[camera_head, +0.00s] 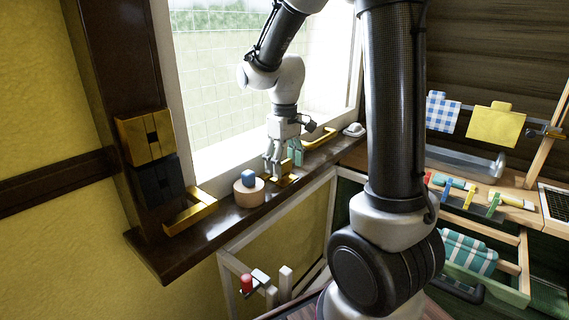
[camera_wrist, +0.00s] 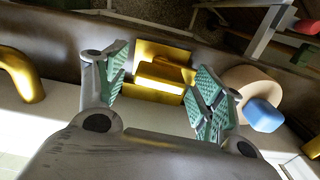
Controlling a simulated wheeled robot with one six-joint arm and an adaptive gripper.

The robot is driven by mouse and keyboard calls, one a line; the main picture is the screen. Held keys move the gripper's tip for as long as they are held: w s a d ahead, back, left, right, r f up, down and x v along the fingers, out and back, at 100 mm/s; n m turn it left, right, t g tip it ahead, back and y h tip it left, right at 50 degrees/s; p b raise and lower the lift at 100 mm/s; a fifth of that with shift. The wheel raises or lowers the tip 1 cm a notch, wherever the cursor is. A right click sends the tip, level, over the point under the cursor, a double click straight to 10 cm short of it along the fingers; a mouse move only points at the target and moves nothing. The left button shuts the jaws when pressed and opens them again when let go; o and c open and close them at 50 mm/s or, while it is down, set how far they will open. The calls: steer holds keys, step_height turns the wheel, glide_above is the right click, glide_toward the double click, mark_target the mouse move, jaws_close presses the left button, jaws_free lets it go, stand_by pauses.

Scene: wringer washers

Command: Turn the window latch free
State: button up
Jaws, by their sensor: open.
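A gold latch (camera_head: 285,180) sits on the dark window sill, below my gripper. In the wrist view the latch (camera_wrist: 160,72) shows a flat plate with a raised block, and it lies between my two green-padded fingers. My gripper (camera_head: 281,163) is open and points down at the sill; it also shows in the wrist view (camera_wrist: 163,88). I cannot tell whether either finger touches the latch. In the head view the fingers partly hide the latch.
A round wooden piece (camera_head: 249,191) with a blue block (camera_head: 249,178) stands close left of my gripper. A rack with cloths and clips stands at right.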

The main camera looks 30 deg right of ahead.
mark_target(284, 161)
step_height(284, 161, up, 12)
stand_by(0.4)
steer(key=shift+f, duration=0.1)
steer(key=s+d+m+t, duration=0.2)
steer(key=s+m+t, duration=0.1)
steer(key=s, duration=1.6)
steer(key=shift+f+m+t, duration=0.4)
steer(key=shift+t, duration=0.3)
